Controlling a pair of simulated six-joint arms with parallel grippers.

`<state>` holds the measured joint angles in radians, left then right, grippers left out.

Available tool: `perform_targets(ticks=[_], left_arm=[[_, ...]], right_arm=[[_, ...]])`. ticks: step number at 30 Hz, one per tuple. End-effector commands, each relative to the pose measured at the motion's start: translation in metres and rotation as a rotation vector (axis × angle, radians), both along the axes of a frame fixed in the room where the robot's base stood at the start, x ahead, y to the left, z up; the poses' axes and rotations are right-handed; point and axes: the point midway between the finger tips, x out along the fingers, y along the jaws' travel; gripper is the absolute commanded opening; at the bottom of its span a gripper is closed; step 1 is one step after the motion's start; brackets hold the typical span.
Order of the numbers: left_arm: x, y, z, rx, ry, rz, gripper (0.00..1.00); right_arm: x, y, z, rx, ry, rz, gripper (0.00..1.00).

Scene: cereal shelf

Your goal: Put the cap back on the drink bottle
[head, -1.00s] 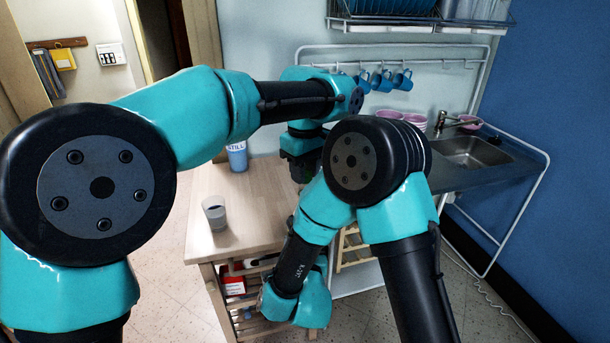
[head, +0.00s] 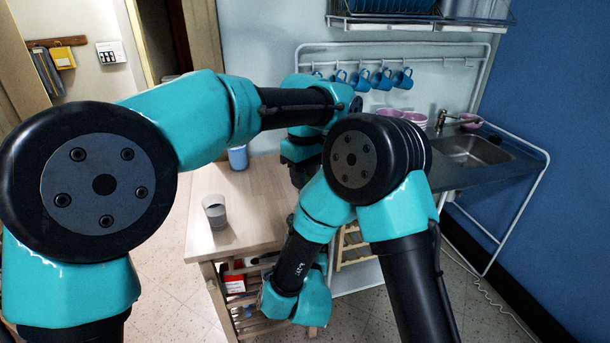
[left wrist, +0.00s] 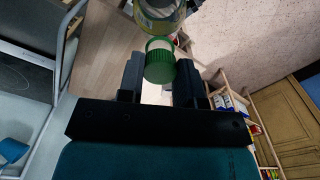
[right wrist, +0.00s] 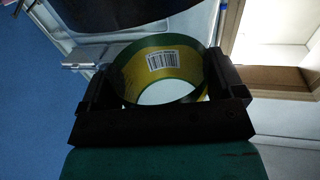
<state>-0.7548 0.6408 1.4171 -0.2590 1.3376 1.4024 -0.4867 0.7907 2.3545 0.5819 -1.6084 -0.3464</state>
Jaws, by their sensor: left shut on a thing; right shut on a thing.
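A green ribbed cap (left wrist: 160,64) sits between the fingers of my left gripper (left wrist: 165,85), which is shut on it. The clear drink bottle (left wrist: 160,16) shows just beyond the cap in the left wrist view; I cannot tell whether they touch. In the right wrist view my right gripper (right wrist: 160,98) is shut around the bottle's yellow and green label (right wrist: 163,68), with a barcode showing. In the head view my left gripper (head: 303,174) is a dark shape above the table's right side. The bottle, the cap and my right gripper are hidden there behind my arms.
The wooden table (head: 252,196) carries a grey cup (head: 215,211) near its left edge and a blue cup (head: 238,157) at the back. Shelves below hold a red box (head: 234,283). Behind stand a rail with blue mugs (head: 382,79) and a sink (head: 470,152).

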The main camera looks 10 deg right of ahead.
Motion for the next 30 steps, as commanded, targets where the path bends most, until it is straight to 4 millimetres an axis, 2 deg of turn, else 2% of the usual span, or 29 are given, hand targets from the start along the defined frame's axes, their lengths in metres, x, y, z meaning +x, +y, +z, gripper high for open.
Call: perform_targets(ticks=[27,28,30], left_arm=[[0.0,0.0,-0.011,0.001,0.001,-0.008,0.11],[0.0,0.0,-0.012,0.0,0.0,-0.008,0.11],[0.0,0.0,-0.011,0.0,0.0,-0.011,0.11]], right_arm=[[0.0,0.0,0.001,0.001,-0.002,0.0,0.41],[0.0,0.0,0.001,0.001,-0.002,0.0,0.22],[0.0,0.0,0.001,0.001,-0.002,0.0,0.22]])
